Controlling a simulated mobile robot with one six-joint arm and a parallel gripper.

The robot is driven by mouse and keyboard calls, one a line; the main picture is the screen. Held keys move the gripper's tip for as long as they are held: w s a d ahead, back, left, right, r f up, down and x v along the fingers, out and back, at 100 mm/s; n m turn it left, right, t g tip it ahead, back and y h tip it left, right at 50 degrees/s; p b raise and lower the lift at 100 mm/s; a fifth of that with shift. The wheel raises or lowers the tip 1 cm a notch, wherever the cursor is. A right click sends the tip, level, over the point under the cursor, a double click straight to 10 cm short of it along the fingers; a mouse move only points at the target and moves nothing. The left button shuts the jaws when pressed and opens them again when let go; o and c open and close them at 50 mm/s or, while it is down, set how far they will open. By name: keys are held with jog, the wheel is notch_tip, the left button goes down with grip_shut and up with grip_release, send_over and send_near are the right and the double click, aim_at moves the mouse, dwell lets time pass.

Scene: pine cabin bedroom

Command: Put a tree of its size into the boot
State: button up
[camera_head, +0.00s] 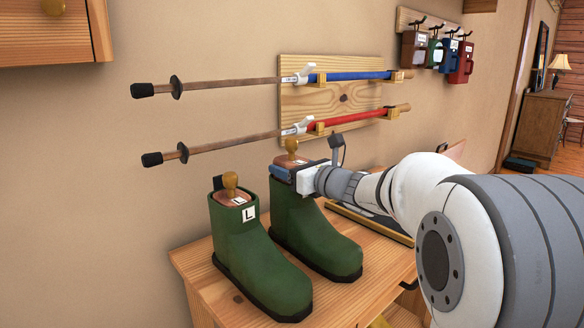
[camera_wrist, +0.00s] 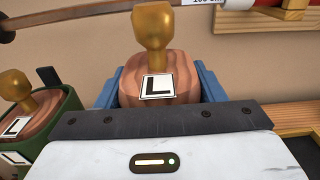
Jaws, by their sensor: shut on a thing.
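Two green boots stand upright side by side on a wooden cabinet. The near boot (camera_head: 245,245) bears a white L tag and holds a wooden boot tree (camera_head: 231,190) with a round knob; that tree, also tagged L, shows at the left of the wrist view (camera_wrist: 18,112). My gripper (camera_head: 284,172) is at the top of the far boot (camera_head: 310,235). Its blue fingers are shut on another wooden tree, tagged L, with a gold knob (camera_wrist: 152,28); this knob also shows in the head view (camera_head: 291,145). The fingers hide how deep this tree sits in the far boot.
Two trekking poles, one blue (camera_head: 345,76) and one red (camera_head: 350,118), hang on a wooden wall board behind the boots.

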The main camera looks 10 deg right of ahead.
jog(key=shift+f+b, duration=0.7)
jog(key=shift+f, duration=0.05)
jog(key=o, duration=1.4)
jog(key=shift+c, duration=0.2)
jog(key=shift+f, duration=0.1)
jog(key=v, duration=0.4)
jog(key=p+v, duration=0.1)
jog(key=v, duration=0.2)
jog(key=shift+s+d+r, duration=0.2)
jog(key=shift+s, duration=0.1)
jog(key=shift+s, duration=0.1)
